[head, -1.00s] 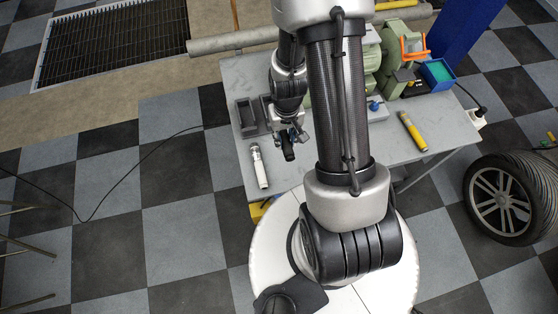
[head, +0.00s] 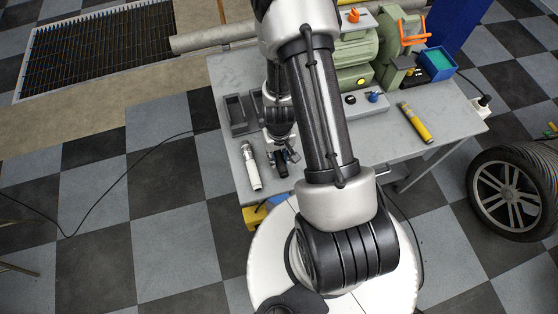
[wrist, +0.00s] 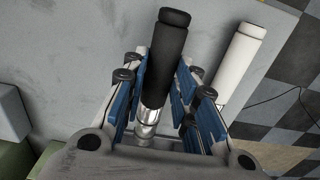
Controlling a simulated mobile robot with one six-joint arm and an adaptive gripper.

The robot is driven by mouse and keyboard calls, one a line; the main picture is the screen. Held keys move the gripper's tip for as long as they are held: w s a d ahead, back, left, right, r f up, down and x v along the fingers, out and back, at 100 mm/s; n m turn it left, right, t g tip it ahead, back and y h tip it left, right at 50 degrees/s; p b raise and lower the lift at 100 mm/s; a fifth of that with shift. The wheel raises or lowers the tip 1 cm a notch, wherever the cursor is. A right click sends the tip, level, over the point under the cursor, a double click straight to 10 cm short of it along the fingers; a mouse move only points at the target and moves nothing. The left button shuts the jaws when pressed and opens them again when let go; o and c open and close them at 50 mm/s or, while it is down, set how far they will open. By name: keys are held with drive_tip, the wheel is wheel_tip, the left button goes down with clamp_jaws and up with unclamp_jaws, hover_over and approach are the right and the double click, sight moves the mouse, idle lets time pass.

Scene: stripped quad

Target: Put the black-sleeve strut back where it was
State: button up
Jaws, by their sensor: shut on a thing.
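The black-sleeve strut (wrist: 167,60) has a long black sleeve and a shiny silver rod end. My gripper (wrist: 163,88) is shut on it, with the blue finger pads on both sides of the sleeve. In the head view my gripper (head: 284,155) is low over the left part of the table, and the dark strut (head: 281,167) shows there only in part. I cannot tell whether the strut touches the table. A white-sleeve strut (wrist: 240,62) lies close to the right in the wrist view; in the head view this white strut (head: 251,166) is left of my gripper.
A grey tray (head: 236,113) lies behind the white strut, partly hidden by my arm. A yellow-sleeve strut (head: 416,122) lies at the table's right. A green bench grinder (head: 358,62) and a blue box (head: 437,64) stand behind. Bare tabletop (head: 378,142) shows right of my arm.

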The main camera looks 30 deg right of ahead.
wheel_tip(320, 180, down, 2)
drive_tip(key=shift+f+b, duration=0.15)
drive_tip(key=shift+b, duration=0.5)
drive_tip(key=o, duration=1)
